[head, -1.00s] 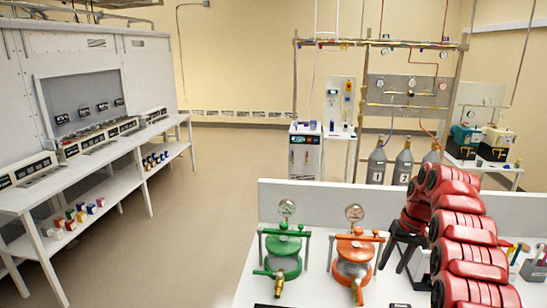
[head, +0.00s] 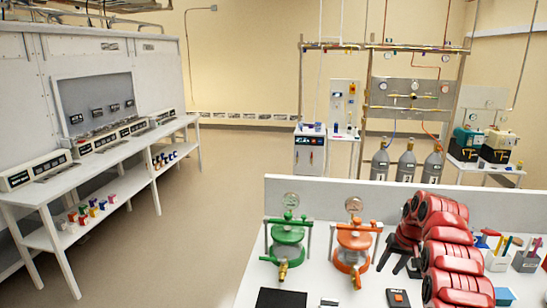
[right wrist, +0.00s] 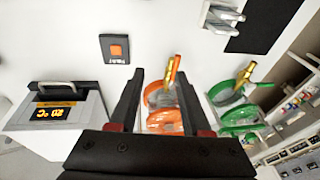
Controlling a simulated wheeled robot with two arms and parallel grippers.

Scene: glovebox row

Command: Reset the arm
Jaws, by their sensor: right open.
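My right arm (head: 456,252), red with dark joints, reaches over the white table at the right of the head view. Its dark gripper (head: 392,257) is just right of the orange pot, partly hidden by the arm. In the right wrist view the gripper (right wrist: 159,76) is open, its two black fingers apart with nothing held between them. The orange pot (right wrist: 165,118) shows beyond and between the fingers, and I cannot tell any contact. My left arm and gripper are not in view.
A green pot (head: 287,249) and the orange pot (head: 353,248), both with gauges, stand on the table. A black pad (head: 281,299) and an orange button box (head: 398,298) lie nearer. A heater-like box with a lit display (right wrist: 55,115) is at the wrist view's left.

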